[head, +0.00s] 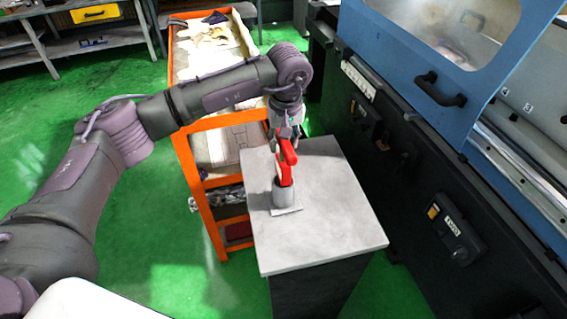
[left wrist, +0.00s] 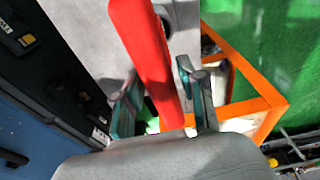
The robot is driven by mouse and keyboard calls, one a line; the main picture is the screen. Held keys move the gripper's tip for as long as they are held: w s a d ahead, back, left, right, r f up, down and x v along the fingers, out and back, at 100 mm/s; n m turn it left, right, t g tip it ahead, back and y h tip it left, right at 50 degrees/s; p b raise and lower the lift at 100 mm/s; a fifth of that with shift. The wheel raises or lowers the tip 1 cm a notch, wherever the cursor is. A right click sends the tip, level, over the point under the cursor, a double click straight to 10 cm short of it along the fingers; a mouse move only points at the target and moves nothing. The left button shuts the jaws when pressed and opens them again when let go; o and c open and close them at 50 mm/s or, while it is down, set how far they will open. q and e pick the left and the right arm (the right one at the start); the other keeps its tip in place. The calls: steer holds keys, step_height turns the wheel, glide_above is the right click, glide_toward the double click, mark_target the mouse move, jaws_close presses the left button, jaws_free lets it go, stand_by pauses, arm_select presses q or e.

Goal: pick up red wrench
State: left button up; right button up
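The red wrench (head: 286,163) stands upright, slightly tilted, in a grey cylindrical holder (head: 283,192) on the grey table. Its lower end is hidden in the holder. My left gripper (head: 285,138) is above it, pointing down at its top end. In the left wrist view the red wrench (left wrist: 145,50) runs between the two fingers of my left gripper (left wrist: 160,98). The fingers are apart, with a gap on the left side of the wrench; the right finger looks close to it. My right gripper is not in view.
The grey tabletop (head: 335,215) is otherwise clear. An orange-framed cart (head: 205,200) stands left of the table. The blue and black grinder (head: 440,170) rises close on the right. A workbench with a yellow bin (head: 95,13) is at the back left.

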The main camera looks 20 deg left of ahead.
arm_select(q)
jaws_close()
steer(key=shift+w+r, duration=0.1)
